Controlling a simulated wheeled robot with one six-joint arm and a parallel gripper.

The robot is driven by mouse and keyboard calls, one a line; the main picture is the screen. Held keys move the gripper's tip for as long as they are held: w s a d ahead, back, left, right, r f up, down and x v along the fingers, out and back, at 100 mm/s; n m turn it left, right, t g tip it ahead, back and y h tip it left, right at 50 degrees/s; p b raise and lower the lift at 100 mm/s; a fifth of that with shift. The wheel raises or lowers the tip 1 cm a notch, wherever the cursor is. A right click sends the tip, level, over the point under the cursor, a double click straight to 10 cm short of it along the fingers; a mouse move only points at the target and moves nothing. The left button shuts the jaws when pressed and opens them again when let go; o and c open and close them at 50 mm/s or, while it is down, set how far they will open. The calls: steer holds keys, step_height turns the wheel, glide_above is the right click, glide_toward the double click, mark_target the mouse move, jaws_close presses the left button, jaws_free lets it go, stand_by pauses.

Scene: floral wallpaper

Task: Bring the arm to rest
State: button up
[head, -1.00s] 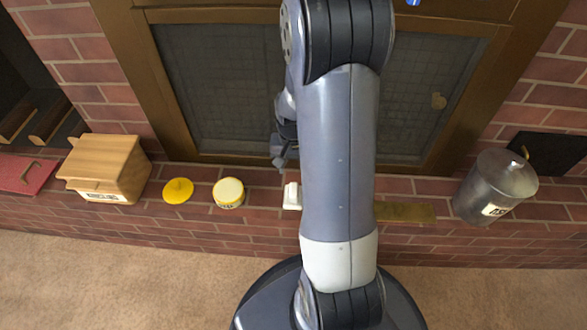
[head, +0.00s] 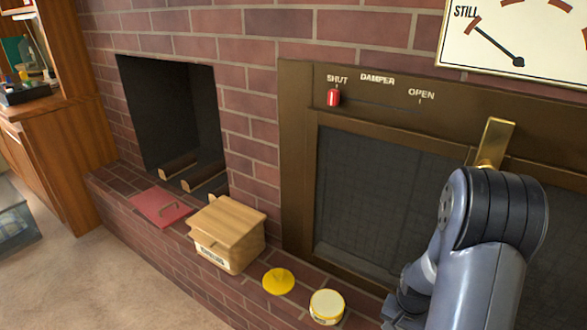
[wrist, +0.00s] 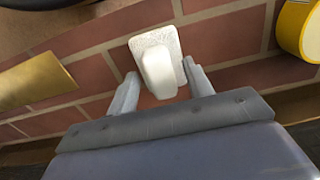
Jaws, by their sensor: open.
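My arm (head: 480,260) is bent in front of the fireplace screen at the right of the head view. Its wrist end shows low there, but the fingertips cannot be made out. In the wrist view my gripper (wrist: 161,88) has its two grey fingers apart. A small white piece with a raised block (wrist: 157,62) lies on the brick ledge (wrist: 225,40), showing between and beyond the fingertips. Nothing is seen clamped; I cannot tell whether a finger touches the white piece.
A brass strip (wrist: 35,82) lies beside the gripper. The red damper knob (head: 334,97) is at SHUT. A dial (head: 520,35) points near STILL.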

steer(key=shift+f, duration=0.6)
steer(key=shift+s+a+r+p, duration=0.1)
steer(key=shift+s+r+p, duration=0.1)
steer(key=shift+r+p, duration=0.9)
steer(key=shift+r, duration=0.75)
